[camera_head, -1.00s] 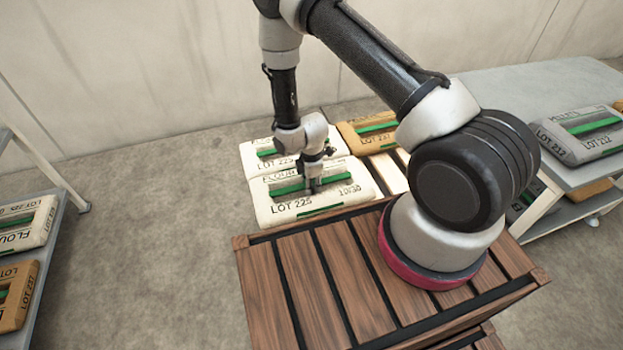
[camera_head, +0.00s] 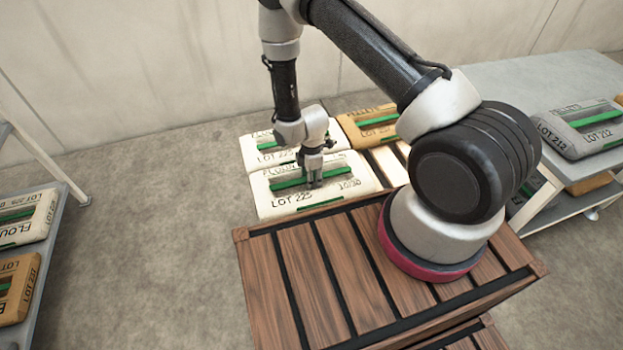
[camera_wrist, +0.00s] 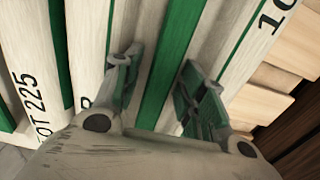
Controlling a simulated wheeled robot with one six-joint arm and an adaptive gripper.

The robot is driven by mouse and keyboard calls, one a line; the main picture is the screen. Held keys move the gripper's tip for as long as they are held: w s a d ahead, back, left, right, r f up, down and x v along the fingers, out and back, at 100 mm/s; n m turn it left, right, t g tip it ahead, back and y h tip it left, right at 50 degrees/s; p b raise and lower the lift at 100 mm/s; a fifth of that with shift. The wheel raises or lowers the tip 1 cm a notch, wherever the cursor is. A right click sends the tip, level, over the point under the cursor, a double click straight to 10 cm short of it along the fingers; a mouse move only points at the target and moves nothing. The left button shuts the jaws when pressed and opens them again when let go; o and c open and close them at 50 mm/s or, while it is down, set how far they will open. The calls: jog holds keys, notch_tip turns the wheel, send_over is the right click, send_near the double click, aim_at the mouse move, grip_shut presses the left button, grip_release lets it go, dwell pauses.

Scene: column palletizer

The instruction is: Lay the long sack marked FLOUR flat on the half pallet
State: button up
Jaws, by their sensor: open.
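A long cream sack marked FLOUR, LOT 225 (camera_head: 345,170), lies flat on the half pallet (camera_head: 383,163), beyond the brown slatted deck. A green band runs along its top. My gripper (camera_head: 314,184) points down at the middle of this sack. In the wrist view my gripper (camera_wrist: 160,90) is open, its two fingers on either side of the sack's green band (camera_wrist: 172,70). Whether the fingertips touch the sack is hard to tell. A similar cream sack (camera_head: 257,150) lies just behind it, partly hidden by my arm.
A brown PELLETS sack (camera_head: 368,125) lies at the pallet's back right. Bare slats show in front of it. Shelves with sacks stand left (camera_head: 50,245) and right (camera_head: 520,80). My arm crosses above the pallet.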

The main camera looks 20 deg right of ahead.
jog(key=s+d+r+m+t, duration=0.1)
jog(key=d+r+m, duration=0.2)
jog(key=r, duration=1.1)
jog(key=s+d+r+m, duration=0.1)
jog(key=d+r+m, duration=0.15)
jog(key=r, duration=1.05)
jog(key=d+r+m+t, duration=0.1)
jog(key=d+r+m, duration=0.15)
jog(key=r, duration=1.15)
jog(key=s+d+r+m+t, duration=0.1)
jog(key=s+d+r+m, duration=0.2)
jog(key=s, duration=0.7)
jog(key=s+d+r+m+t, duration=0.1)
jog(key=s+d+r+m, duration=0.3)
jog(key=s+r+m, duration=0.3)
jog(key=s+r, duration=0.3)
jog(key=r, duration=0.1)
jog(key=shift+r, duration=0.1)
jog(key=shift+c, duration=0.8)
